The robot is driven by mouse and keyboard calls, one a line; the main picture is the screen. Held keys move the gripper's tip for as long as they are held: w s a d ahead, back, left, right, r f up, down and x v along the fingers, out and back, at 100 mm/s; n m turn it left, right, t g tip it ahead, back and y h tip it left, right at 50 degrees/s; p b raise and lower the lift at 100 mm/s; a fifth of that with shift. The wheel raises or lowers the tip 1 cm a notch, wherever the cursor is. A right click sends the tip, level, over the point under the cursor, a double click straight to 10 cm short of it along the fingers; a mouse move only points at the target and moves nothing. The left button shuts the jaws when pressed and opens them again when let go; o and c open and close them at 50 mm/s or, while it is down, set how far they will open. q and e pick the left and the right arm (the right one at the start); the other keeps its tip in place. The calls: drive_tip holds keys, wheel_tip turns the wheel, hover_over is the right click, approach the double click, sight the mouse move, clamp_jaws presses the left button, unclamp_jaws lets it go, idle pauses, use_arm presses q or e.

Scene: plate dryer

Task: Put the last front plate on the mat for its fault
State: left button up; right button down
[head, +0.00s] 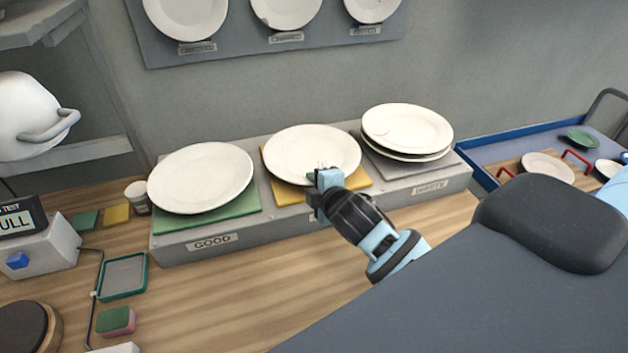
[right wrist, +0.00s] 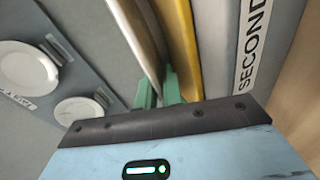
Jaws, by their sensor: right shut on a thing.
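A white plate (head: 312,150) is over the yellow mat (head: 292,193), in the middle of the grey ledge. My right gripper (head: 322,178) is shut on its near rim. Small dark marks show on the plate beside the fingers; I cannot tell what they are. In the right wrist view the green fingertips (right wrist: 158,92) pinch the plate's edge (right wrist: 138,40), close beside the yellow mat (right wrist: 180,40). I cannot tell whether the plate touches the mat. A white plate (head: 200,177) lies on the green mat (head: 215,222). Stacked plates (head: 407,128) lie on the grey mat (head: 400,167). My left gripper is not in view.
The ledge has a GOOD label (head: 213,242) and a SECOND label (right wrist: 252,45). A wall board (head: 235,50) above carries several sample plates. A blue-rimmed tray (head: 478,178) with a plate stands right. Sponges and a small green-rimmed tray (head: 122,292) are left.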

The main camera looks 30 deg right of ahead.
drive_tip(key=c, duration=1.8)
unclamp_jaws()
drive_tip(key=shift+w, duration=0.1)
drive_tip(key=shift+r, duration=0.1)
drive_tip(key=v, duration=1.2)
